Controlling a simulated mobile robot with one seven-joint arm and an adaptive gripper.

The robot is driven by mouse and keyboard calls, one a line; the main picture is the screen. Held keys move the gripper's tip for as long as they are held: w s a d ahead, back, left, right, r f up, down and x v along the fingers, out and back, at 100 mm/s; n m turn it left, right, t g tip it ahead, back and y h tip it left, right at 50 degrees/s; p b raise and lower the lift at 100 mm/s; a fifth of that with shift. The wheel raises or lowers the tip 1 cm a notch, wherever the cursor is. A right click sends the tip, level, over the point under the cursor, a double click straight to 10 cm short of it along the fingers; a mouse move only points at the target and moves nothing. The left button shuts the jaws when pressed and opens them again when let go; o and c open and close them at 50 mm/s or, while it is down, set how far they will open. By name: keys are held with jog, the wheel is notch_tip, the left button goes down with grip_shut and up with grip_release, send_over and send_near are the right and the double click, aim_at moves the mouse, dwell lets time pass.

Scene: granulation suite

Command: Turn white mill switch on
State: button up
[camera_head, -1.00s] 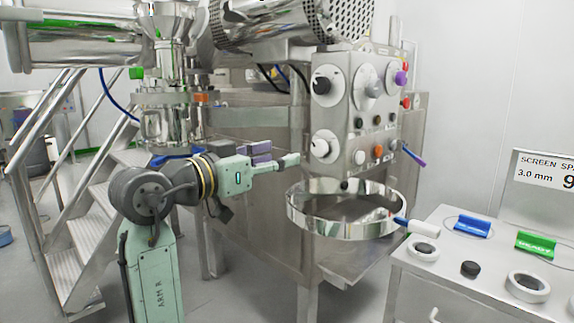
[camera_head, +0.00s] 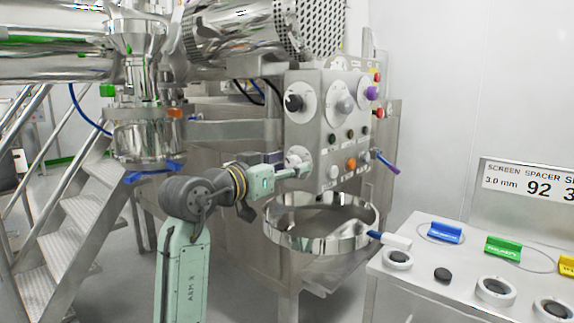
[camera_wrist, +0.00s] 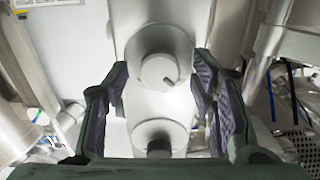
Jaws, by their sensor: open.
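The white mill switch (camera_head: 297,157) is the lower-left round dial on the grey control panel (camera_head: 322,112), partly hidden by my gripper. In the wrist view, which looks upside down, a round white knob (camera_wrist: 159,71) with a small dark mark sits on a pale disc between my fingers. My gripper (camera_head: 302,172) is open at the panel's lower left; its purple-padded fingers (camera_wrist: 160,88) stand on either side of the knob. I cannot tell whether they touch it. A black-handled dial (camera_head: 294,102) is above the white one on the panel and also shows in the wrist view (camera_wrist: 158,143).
Orange and dark buttons (camera_head: 350,163) and a purple knob (camera_head: 371,93) are on the panel. A shiny metal ring (camera_head: 320,235) is just below my gripper. A bench (camera_head: 410,275) with tools stands at right, metal stairs (camera_head: 75,215) at left.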

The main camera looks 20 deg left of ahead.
jog(key=shift+c, duration=0.5)
jog(key=c, duration=1)
jog(key=shift+c, duration=0.2)
jog(key=shift+f+m, duration=0.1)
jog(key=shift+m, duration=0.2)
jog(key=m+b, duration=0.1)
jog(key=m, duration=0.1)
jog(key=shift+m+b, duration=0.4)
jog(key=m+b, duration=0.2)
jog(key=m, duration=0.3)
jog(key=m+b, duration=0.1)
jog(key=m, duration=0.3)
jog(key=shift+m+b, duration=0.3)
jog(key=shift+m, duration=0.1)
jog(key=shift+m+b, duration=0.6)
jog(key=shift+m, duration=1.7)
